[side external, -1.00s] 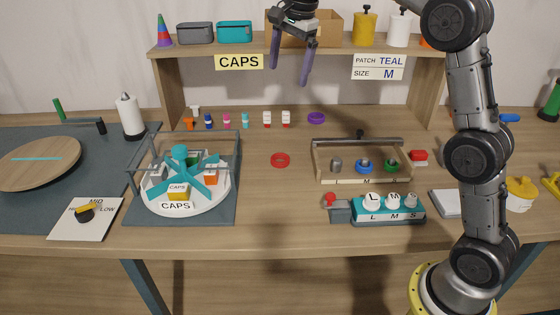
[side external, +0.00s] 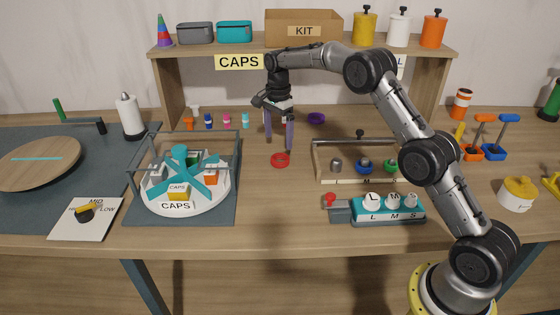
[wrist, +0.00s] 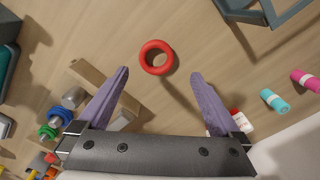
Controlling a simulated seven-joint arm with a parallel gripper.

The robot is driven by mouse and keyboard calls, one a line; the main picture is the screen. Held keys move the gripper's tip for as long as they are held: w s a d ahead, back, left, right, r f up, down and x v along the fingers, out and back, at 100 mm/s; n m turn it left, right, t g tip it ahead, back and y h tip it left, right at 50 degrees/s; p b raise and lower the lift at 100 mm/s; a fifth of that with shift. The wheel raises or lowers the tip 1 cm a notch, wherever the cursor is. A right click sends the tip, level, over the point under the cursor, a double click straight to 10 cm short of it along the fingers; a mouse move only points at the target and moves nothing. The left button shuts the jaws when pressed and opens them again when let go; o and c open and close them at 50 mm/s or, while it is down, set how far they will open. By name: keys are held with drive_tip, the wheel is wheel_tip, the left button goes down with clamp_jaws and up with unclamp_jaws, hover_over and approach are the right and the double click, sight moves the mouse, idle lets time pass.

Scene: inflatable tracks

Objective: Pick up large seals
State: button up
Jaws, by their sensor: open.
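A red ring (side external: 280,160), apparently a seal, lies flat on the table between the carousel and the wooden tray; it also shows in the wrist view (wrist: 157,57). A purple ring (side external: 316,118) lies farther back to its right. My gripper (side external: 279,149) points down just above and behind the red ring. Its purple fingers are apart with nothing between them. In the wrist view my gripper (wrist: 162,75) has the red ring just beyond and between its fingertips, apart from both. I cannot tell which ring is large.
A wooden tray (side external: 318,150) with grey, blue and green ringed pieces stands to the right, the teal L-M-S block (side external: 390,217) in front of it. The caged carousel (side external: 205,205) is at left. Small bottles (side external: 227,120) stand behind. The table in front of the red ring is clear.

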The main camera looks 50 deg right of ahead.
sight(280, 153)
drive_tip(key=shift+s+f, duration=0.2)
drive_tip(key=shift+f, duration=1.55)
drive_tip(key=shift+s+f, duration=0.15)
drive_tip(key=shift+f, duration=1.6)
drive_tip(key=c, duration=1.3)
drive_tip(key=shift+r, duration=0.15)
